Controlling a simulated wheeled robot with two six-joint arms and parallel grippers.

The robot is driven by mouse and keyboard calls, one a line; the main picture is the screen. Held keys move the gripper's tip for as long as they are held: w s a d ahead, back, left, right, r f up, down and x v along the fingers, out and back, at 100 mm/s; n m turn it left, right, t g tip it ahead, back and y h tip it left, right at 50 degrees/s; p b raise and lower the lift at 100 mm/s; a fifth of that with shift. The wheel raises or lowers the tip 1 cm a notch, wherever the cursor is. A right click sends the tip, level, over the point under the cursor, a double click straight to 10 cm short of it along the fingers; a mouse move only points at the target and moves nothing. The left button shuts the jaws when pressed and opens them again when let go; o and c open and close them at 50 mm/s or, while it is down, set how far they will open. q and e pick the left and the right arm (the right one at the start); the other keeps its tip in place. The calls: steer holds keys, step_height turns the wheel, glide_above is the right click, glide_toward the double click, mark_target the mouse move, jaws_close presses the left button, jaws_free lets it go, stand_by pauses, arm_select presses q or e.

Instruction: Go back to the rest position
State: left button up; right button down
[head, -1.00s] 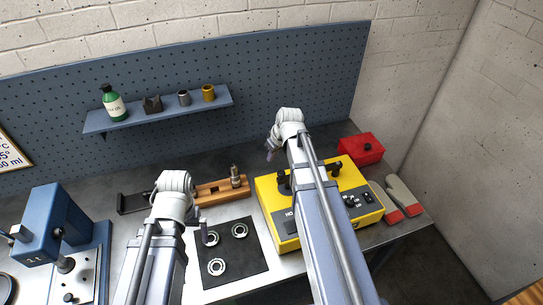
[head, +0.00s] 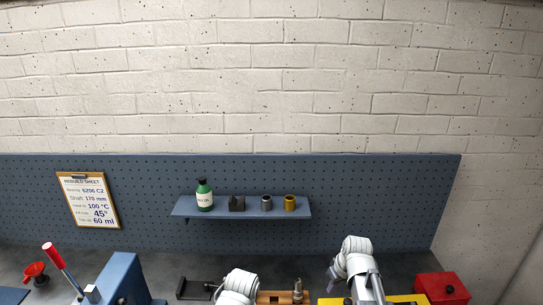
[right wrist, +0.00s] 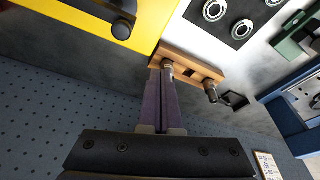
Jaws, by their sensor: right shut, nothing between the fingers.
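My right gripper (head: 332,276) is low in the head view, near the back of the yellow machine (head: 395,299). In the right wrist view its two long fingers (right wrist: 165,72) lie together, shut and empty. Their tips overlap one end of a wooden holder (right wrist: 190,63) in the picture; I cannot tell whether they touch it. My left arm's white wrist shows at the bottom of the head view, but its gripper is out of view.
A blue shelf (head: 240,214) on the pegboard holds a green bottle (head: 204,196) and small parts. A red box (head: 441,288) stands at the right. A blue press (head: 121,281) is at the left. A dark mat (right wrist: 238,12) carries rings. The air above the bench is clear.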

arm_select(q)
step_height(320, 180, down, 14)
steer(key=b, duration=1.1)
steer(key=shift+b, duration=0.35)
arm_select(e)
steer(key=s+a+f+g+h, duration=0.2)
steer(key=s+a+f+g, duration=0.1)
steer(key=s+a+f, duration=1.1)
steer(key=shift+s+a+f+h, duration=0.35)
steer(key=shift+s+a, duration=0.15)
steer(key=shift+a, duration=0.65)
